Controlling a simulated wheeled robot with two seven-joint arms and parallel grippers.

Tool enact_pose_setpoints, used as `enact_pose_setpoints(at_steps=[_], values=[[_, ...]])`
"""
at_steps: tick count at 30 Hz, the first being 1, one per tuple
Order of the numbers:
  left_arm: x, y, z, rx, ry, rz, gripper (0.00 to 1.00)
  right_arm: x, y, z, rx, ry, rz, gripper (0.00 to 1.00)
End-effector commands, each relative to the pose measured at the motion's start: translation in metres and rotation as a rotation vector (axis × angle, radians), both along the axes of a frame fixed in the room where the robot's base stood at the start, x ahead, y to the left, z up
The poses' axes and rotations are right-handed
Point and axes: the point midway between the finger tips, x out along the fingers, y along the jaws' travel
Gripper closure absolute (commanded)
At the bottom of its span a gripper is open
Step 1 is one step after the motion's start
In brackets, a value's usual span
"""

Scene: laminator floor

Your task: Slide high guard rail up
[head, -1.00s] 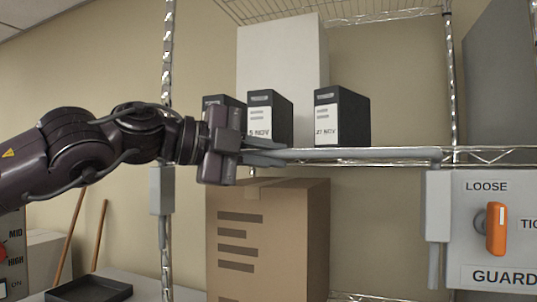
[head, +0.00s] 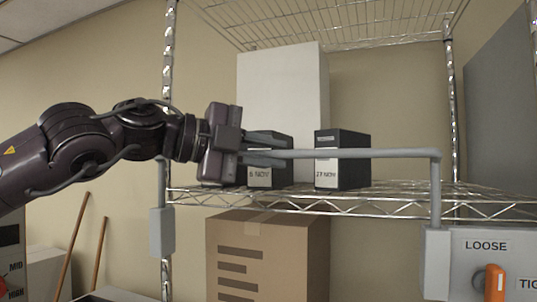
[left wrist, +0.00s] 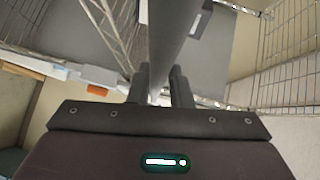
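The high guard rail (head: 360,153) is a grey bar running level across the front of the wire shelf, above its deck. Its right end bends down into a grey sleeve (head: 437,262); another grey sleeve (head: 161,232) is on the left post. My left gripper (head: 268,147) is on the left part of the rail. An orange knob (head: 494,283) sits beside a LOOSE label. My right gripper is not in view.
Black binders (head: 343,160) and a tall white box (head: 283,95) stand on the shelf (head: 400,195) behind the rail. A brown carton (head: 268,255) is below. A wire shelf (head: 340,25) is overhead, with clear space between it and the rail.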

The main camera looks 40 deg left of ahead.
Motion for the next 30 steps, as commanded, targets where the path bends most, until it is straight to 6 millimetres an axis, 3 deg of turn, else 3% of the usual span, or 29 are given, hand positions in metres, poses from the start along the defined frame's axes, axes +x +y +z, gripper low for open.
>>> enact_pose_setpoints(at_steps=[1, 4, 14, 24, 30], values=[[-0.002, 0.001, 0.007, -0.003, -0.015, 0.002, 0.78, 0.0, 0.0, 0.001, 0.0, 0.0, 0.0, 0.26], [-0.002, 0.001, 0.006, -0.002, -0.011, 0.002, 0.66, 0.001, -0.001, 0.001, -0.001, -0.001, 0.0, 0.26], [-0.004, 0.002, 0.002, -0.001, -0.005, 0.0, 0.66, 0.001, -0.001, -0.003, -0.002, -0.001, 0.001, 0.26], [-0.049, 0.03, 0.008, -0.003, -0.01, 0.001, 0.66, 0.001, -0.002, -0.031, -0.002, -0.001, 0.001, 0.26], [-0.065, 0.041, 0.013, -0.002, -0.008, 0.001, 0.66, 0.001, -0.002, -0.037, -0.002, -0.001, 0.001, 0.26]])
